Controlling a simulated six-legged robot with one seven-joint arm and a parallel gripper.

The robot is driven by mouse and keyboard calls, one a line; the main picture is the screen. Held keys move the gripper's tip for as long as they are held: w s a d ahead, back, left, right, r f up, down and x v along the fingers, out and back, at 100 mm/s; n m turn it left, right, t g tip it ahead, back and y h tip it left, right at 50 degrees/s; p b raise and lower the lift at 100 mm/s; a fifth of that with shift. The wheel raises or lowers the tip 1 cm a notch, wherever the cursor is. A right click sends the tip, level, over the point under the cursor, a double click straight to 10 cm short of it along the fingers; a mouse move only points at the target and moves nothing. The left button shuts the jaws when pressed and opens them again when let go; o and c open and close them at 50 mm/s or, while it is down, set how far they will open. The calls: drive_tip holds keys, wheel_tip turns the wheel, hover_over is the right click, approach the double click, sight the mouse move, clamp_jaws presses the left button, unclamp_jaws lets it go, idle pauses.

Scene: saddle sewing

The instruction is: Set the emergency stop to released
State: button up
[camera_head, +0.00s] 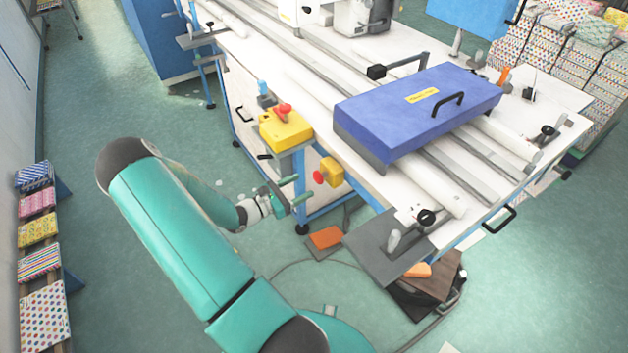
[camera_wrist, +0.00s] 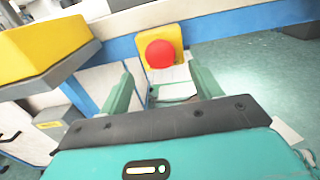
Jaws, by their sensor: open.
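The emergency stop is a round red button (camera_head: 318,177) on a small yellow box (camera_head: 333,171) at the near side of the machine table. In the wrist view the red button (camera_wrist: 160,54) faces me, with its yellow backing (camera_wrist: 174,37) behind it. My gripper (camera_head: 299,188) is open and empty, just left of the button in the head view. In the wrist view my gripper's green fingers (camera_wrist: 163,82) stand either side of the button's line, with the button beyond them. I see no contact. Whether the button is pressed in or out I cannot tell.
A larger yellow box (camera_head: 287,132) with a red knob sits on the table corner; its edge is close at left in the wrist view (camera_wrist: 42,45). A blue case (camera_head: 400,115) lies on the table. An orange pedal (camera_head: 325,238) and cables lie on the floor.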

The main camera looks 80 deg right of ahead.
sight(315, 179)
drive_tip(key=x, duration=0.6)
